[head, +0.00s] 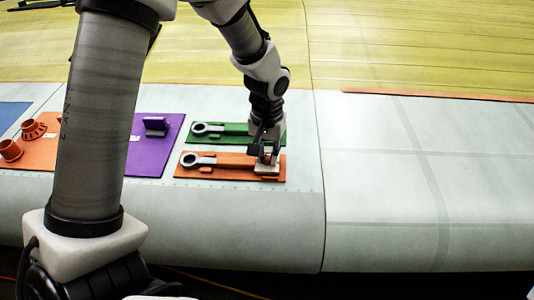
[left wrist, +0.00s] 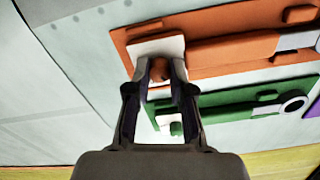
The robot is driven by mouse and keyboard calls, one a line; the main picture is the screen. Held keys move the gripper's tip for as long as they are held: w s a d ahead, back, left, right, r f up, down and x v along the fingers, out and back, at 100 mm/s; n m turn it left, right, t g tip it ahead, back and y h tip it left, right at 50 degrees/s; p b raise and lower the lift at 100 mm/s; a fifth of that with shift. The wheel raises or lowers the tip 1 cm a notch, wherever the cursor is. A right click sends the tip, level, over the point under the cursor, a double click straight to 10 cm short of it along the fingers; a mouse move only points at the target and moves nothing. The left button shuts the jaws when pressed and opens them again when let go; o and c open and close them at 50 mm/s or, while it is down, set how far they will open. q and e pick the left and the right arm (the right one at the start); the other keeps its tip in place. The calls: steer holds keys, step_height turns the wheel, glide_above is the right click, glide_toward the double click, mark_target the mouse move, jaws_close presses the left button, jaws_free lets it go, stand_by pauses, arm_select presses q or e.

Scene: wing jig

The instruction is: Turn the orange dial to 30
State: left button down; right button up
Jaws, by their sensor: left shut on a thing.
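The orange panel (head: 222,174) lies flat on the pale wing surface. It bears a grey bar with a ring (head: 190,159) at its left end and a white plate (head: 266,169) at its right end. In the left wrist view a small orange knob, the dial (left wrist: 159,76), stands at the white plate (left wrist: 158,47), between my fingertips. My left gripper (head: 267,158) points down at this end of the panel and is shut on the dial; it also shows in the left wrist view (left wrist: 160,68). The fingers partly hide the dial, and I cannot read its setting. My right gripper is not in view.
A green panel (head: 235,140) with a similar bar lies just behind the orange one. A purple panel (head: 152,158) and another orange panel (head: 43,153) with orange fittings (head: 33,128) lie to the left. The wing surface to the right (head: 400,190) is clear.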

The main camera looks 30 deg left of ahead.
mark_target(267, 157)
arm_select(q)
steer(key=c, duration=1.2)
jaws_free()
steer(key=shift+o, duration=1)
steer(key=shift+w, duration=0.1)
steer(key=shift+w+a+f, duration=0.1)
step_height(267, 157, up, 12)
steer(key=shift+f, duration=0.1)
